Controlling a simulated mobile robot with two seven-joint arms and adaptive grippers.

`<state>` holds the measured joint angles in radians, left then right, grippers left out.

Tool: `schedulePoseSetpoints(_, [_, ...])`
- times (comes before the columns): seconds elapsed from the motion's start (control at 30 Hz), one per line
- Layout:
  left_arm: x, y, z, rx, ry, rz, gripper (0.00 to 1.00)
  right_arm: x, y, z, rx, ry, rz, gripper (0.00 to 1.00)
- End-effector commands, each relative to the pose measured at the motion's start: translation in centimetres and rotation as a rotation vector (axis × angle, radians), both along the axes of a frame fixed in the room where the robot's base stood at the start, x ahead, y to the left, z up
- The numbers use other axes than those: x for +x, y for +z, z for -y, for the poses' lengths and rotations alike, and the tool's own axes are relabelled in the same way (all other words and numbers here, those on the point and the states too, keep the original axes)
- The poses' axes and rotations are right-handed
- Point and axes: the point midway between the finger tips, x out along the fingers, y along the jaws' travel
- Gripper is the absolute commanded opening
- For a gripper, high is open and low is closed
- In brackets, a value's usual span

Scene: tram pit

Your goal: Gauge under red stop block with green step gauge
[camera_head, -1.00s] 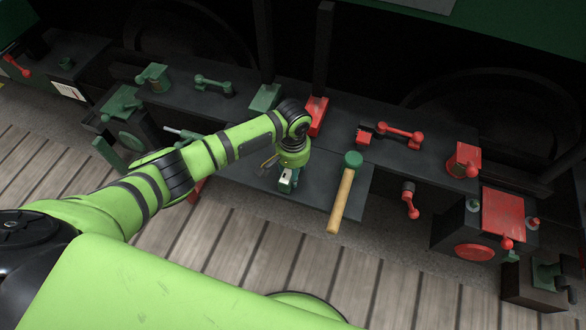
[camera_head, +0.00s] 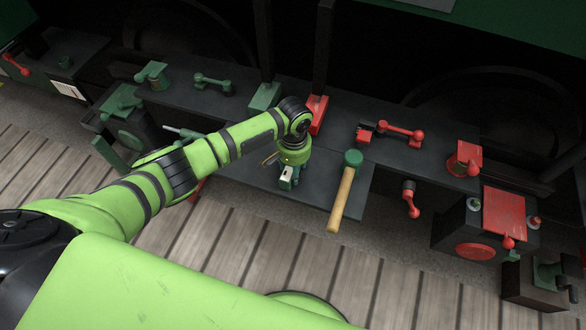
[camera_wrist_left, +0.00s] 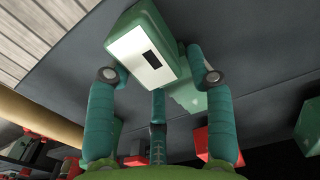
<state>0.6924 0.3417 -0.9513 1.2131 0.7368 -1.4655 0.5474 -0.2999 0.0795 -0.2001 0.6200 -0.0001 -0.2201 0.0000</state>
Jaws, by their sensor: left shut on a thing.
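The green step gauge (camera_wrist_left: 150,45), with a white face and a dark rectangle on it, is between the fingers of my left gripper (camera_wrist_left: 158,76) in the left wrist view. My left gripper (camera_head: 287,180) is shut on it, low over the grey shelf in the head view. A paler green stepped part shows behind the white face; I cannot tell whether the gauge touches the shelf. The red stop block (camera_head: 317,115) stands beyond the gripper, at the foot of a dark post, apart from the gauge. It also shows in the left wrist view (camera_wrist_left: 201,143). My right gripper is out of view.
A green block (camera_head: 265,97) stands left of the red stop block. A green-headed mallet (camera_head: 343,190) lies right of my gripper, its handle over the shelf (camera_head: 255,188) edge. Red levers (camera_head: 400,135) and a red-topped box (camera_head: 502,215) are further right.

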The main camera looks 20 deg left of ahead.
Motion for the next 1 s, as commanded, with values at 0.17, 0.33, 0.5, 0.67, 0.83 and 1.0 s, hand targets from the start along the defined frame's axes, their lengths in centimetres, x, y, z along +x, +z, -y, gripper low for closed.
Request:
schedulePoseSetpoints(0.17, [0.6, -0.1, 0.1, 0.0, 0.0, 0.001, 0.17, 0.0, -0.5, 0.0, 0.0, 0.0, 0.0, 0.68])
schedulePoseSetpoints(0.33, [1.1, -0.1, 0.0, 0.0, 0.0, 0.0, 0.17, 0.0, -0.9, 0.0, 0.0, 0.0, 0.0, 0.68])
schedulePoseSetpoints(0.5, [1.5, -0.1, 0.0, 0.0, 0.0, 0.0, 0.17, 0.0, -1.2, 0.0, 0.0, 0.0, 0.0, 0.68])
schedulePoseSetpoints(0.67, [1.5, 0.0, 0.0, 0.0, -0.001, 0.0, 0.17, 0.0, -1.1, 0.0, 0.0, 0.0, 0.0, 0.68])
schedulePoseSetpoints(0.83, [1.5, 0.0, 0.1, 0.0, -0.001, 0.0, 0.17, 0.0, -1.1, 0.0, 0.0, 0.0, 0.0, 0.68])
schedulePoseSetpoints(1.0, [1.8, -0.1, 0.1, 0.0, 0.0, 0.0, 0.17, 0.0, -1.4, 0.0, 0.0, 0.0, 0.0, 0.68])
